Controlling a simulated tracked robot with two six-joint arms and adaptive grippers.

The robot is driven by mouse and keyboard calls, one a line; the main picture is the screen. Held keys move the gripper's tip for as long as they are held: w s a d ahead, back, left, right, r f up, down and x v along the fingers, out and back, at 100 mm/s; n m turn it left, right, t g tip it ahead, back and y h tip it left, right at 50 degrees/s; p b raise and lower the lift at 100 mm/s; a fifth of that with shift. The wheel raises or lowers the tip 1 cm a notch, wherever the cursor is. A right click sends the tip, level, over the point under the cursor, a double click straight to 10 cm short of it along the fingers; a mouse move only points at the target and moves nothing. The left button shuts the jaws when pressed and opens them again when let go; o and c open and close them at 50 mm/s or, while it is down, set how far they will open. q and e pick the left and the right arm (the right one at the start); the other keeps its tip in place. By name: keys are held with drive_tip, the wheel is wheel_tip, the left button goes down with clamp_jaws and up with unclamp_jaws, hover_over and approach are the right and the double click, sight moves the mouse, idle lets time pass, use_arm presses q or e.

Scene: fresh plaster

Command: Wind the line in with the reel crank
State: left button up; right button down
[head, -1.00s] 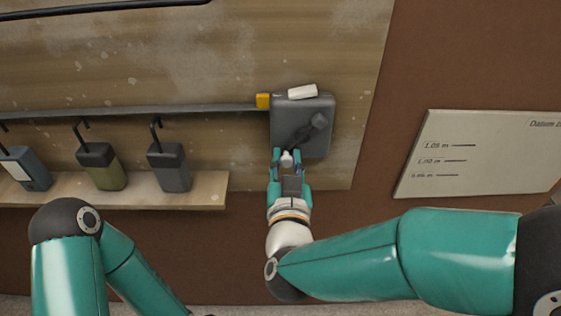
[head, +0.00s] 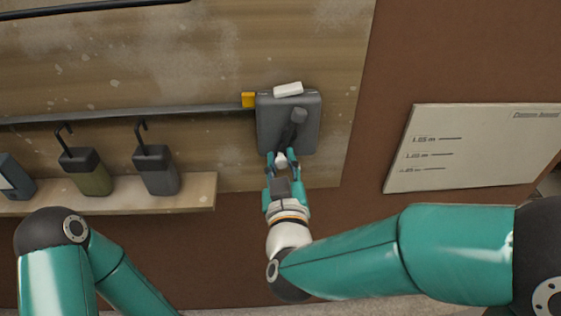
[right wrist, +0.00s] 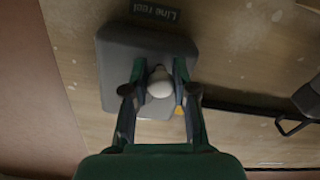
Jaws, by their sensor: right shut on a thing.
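The line reel (head: 270,128) is a dark grey box on the plastered board, with a dark crank (head: 294,130) across its face. The crank's white knob (head: 281,160) is at the lower end, near the reel's bottom edge. My right gripper (head: 281,163) is shut on this knob from below. In the right wrist view the knob (right wrist: 160,84) sits between the two fingers, and a "Line reel" label shows by the reel. A yellow block (head: 249,100) is at the reel's upper left. The left arm shows at lower left; its gripper is out of view.
A dark rail (head: 130,113) runs left from the yellow block. Hooked containers (head: 156,170) stand on a wooden ledge (head: 185,197) at left. A white piece (head: 288,90) lies at the reel's top. A marked panel (head: 470,148) is at right.

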drive_tip(key=shift+r, duration=0.3)
drive_tip(key=c, duration=1.2)
unclamp_jaws()
drive_tip(key=shift+o, duration=1.4)
drive_tip(key=shift+a, duration=0.1)
drive_tip(key=shift+f, duration=0.15)
drive_tip(key=s, duration=0.7)
drive_tip(key=shift+s, duration=0.2)
drive_tip(key=shift+f, duration=0.1)
